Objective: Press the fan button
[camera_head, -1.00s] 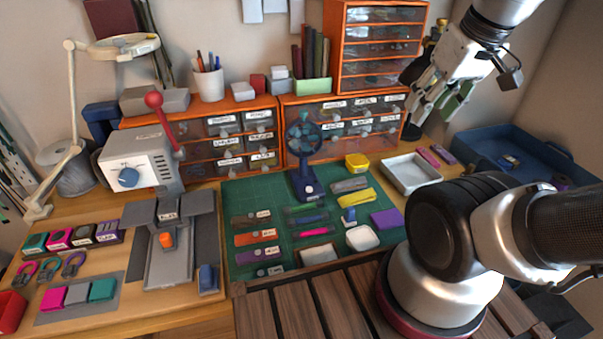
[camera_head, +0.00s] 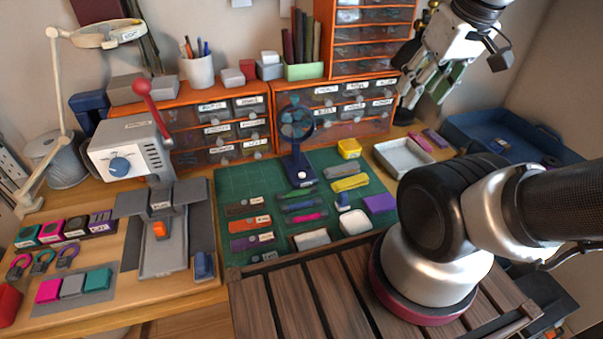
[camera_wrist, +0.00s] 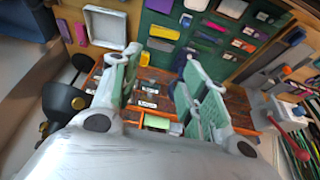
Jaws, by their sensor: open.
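The small dark-blue fan (camera_head: 296,130) stands upright on the back part of the green cutting mat. A pale round button (camera_head: 301,175) shows on the front of its base. The fan is mostly hidden by a finger in the wrist view.
A white tray (camera_head: 402,158) and a yellow box (camera_head: 349,148) lie right of the fan. A grey press with a red-knobbed lever (camera_head: 130,148) stands left. Orange drawer units (camera_head: 265,118) stand behind. Several small parts lie on the green mat (camera_head: 228,185).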

